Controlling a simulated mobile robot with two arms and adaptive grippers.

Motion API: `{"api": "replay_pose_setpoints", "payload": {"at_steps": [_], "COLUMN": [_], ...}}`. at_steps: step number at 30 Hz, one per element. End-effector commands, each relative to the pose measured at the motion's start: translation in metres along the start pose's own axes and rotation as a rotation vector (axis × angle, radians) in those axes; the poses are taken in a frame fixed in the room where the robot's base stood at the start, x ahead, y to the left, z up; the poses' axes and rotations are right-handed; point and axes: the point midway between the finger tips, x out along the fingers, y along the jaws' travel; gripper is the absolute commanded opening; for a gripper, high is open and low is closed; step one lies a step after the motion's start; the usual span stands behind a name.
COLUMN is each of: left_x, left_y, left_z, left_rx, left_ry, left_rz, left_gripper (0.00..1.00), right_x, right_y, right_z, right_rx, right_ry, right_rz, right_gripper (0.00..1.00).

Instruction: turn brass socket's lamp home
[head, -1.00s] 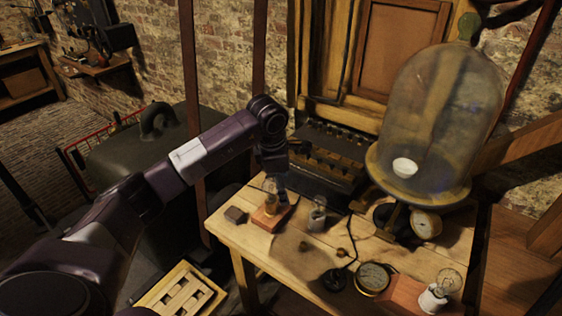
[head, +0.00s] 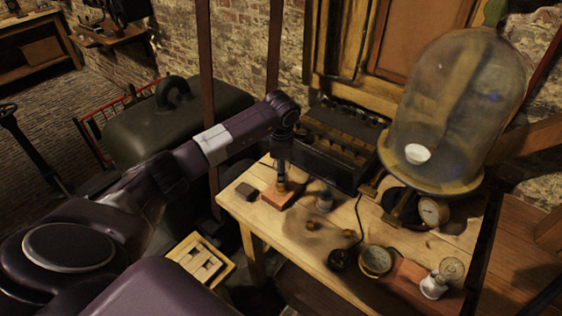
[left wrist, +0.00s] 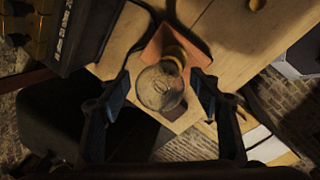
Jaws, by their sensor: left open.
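The brass socket (left wrist: 177,57) stands on a reddish wooden block (head: 277,199) near the table's left edge. Its clear glass lamp (left wrist: 160,88) sits in the socket and points toward the camera in the left wrist view. My left gripper (head: 282,180) is directly above the block, pointing down. In the left wrist view my left gripper (left wrist: 162,90) is open, with one finger on each side of the glass; gaps show between fingers and glass. In the head view the gripper hides most of the lamp. How far the lamp is screwed in cannot be told. My right gripper is not in view.
A small dark block (head: 245,191) lies left of the socket's block. A second lamp in a white socket (head: 435,285), a round dial (head: 375,260) and a glass bell jar (head: 455,110) are further right.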

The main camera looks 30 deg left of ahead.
Motion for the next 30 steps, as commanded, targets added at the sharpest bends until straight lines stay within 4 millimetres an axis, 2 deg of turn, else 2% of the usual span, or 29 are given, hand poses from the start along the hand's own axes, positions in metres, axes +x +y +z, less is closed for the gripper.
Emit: {"api": "replay_pose_setpoints", "payload": {"at_steps": [6, 19, 23, 30], "left_x": [0.000, 0.000, 0.001, 0.002], "left_y": [0.000, 0.000, 0.000, 0.001], "left_z": [0.000, 0.000, 0.000, -0.001], "left_rx": [0.000, 0.000, 0.014, 0.188], "left_ry": [0.000, 0.000, -0.004, -0.042], "left_rz": [0.000, 0.000, 0.000, 0.002], "left_gripper": [0.56, 0.09, 0.07, 0.07], "right_x": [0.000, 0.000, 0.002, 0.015], "right_y": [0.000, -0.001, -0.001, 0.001], "right_z": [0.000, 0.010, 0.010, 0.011], "right_rx": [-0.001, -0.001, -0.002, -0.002], "right_ry": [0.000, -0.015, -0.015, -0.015], "right_rz": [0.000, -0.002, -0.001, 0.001], "right_gripper": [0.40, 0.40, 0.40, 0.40]}}
